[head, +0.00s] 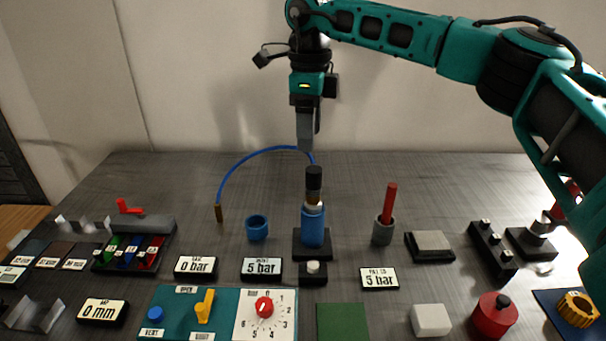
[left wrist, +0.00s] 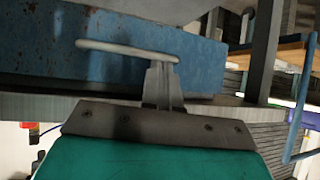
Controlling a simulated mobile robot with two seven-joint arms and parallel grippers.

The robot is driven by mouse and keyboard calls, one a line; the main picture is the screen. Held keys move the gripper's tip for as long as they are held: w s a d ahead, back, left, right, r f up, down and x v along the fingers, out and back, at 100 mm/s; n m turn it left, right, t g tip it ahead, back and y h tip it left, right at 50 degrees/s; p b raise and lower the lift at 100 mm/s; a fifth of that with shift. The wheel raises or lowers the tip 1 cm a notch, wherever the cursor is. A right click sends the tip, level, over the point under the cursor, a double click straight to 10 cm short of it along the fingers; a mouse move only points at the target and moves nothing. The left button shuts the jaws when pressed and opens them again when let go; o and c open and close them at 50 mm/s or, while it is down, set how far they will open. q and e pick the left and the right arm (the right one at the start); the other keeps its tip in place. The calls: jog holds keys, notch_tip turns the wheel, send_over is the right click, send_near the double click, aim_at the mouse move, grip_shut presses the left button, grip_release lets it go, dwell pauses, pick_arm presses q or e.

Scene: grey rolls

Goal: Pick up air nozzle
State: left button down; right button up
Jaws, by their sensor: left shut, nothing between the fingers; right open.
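What looks like the air nozzle (head: 314,180) is a dark upright piece with a brownish lower part. It stands on a blue cylinder (head: 312,226) in a dark base, in the middle of the table. A blue hose (head: 255,157) arches from behind it to a brass-coloured end (head: 219,213) at the left. My right gripper (head: 306,143) points down above the dark piece, apart from it and empty. Its fingers overlap in the head view, so their gap is hidden. My left gripper (left wrist: 162,86) shows only in the left wrist view, shut and empty.
A red stick stands in a grey cup (head: 383,231) to the right. A panel with a red dial (head: 264,307) is in front. In the left wrist view, a pale bar (left wrist: 125,50) crosses a blue surface near the fingers.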

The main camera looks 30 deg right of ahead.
aim_at(313, 187)
jog(key=f, duration=0.7)
jog(key=shift+s+f, duration=0.1)
jog(key=shift+s, duration=0.25)
jog(key=shift+s+d+f, duration=0.15)
jog(key=shift+f, duration=1.2)
jog(key=shift+s+d+f, duration=0.1)
jog(key=shift+f, duration=1.25)
jog(key=shift+c, duration=0.4)
jog(key=shift+r, duration=0.1)
grip_shut()
